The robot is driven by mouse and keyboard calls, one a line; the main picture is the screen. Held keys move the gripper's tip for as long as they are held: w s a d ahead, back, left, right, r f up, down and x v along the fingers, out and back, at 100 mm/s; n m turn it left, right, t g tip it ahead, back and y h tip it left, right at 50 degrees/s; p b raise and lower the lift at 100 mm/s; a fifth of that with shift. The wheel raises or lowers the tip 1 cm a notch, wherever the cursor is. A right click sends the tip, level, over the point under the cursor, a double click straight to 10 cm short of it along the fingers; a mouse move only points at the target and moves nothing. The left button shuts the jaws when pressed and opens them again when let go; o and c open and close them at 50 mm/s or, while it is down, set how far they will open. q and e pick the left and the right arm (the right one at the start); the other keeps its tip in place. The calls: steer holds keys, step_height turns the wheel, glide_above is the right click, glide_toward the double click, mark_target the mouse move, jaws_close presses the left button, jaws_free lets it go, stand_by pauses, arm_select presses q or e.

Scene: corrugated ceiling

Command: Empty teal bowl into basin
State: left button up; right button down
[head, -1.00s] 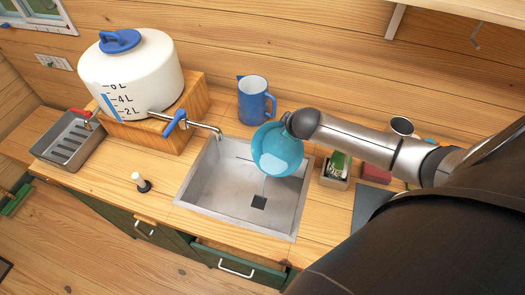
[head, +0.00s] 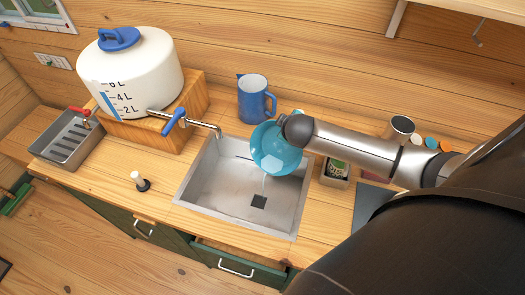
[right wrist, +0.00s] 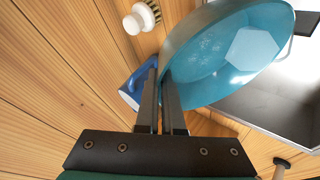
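The teal bowl (head: 268,142) hangs tilted over the back right part of the metal basin (head: 215,190). A pale patch of water shows inside the bowl. In the right wrist view the bowl (right wrist: 205,75) has its rim between the fingers of my right gripper (right wrist: 161,78), which is shut on it. My left gripper is not in view.
A blue jug (head: 253,100) stands behind the basin. A white water tank (head: 135,75) sits on a wooden stand (head: 190,110), its tap spout (head: 207,126) reaching over the basin's left side. A small box (head: 335,172) stands right of the basin. A drawer (head: 235,262) below is slightly open.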

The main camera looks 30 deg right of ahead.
steer(key=shift+s+a+r+t+h+b, duration=0.4)
steer(key=shift+a+r+h+b, duration=0.2)
steer(key=shift+a, duration=0.15)
stand_by(0.3)
steer(key=shift+s+a+r+n+t+h+b, duration=0.2)
steer(key=shift+a+r+h+b, duration=0.1)
steer(key=shift+a+b, duration=0.2)
steer(key=shift+s+a+r+n+t+h+b, duration=0.2)
steer(key=shift+a+r+h+b, duration=0.1)
steer(key=shift+a+b, duration=0.2)
stand_by(0.4)
steer(key=shift+s+a, duration=0.1)
steer(key=d+f+y+p, duration=0.1)
steer(key=w+d+f+g+y+p, duration=0.1)
steer(key=d, duration=0.1)
steer(key=w+d+f+m+g+y+p, duration=0.1)
steer(key=d+p, duration=0.1)
steer(key=shift+w+d, duration=0.1)
steer(key=shift+w, duration=0.15)
steer(key=shift+f, duration=0.4)
steer(key=shift+g+y, duration=0.3)
steer(key=shift+w+d, duration=0.1)
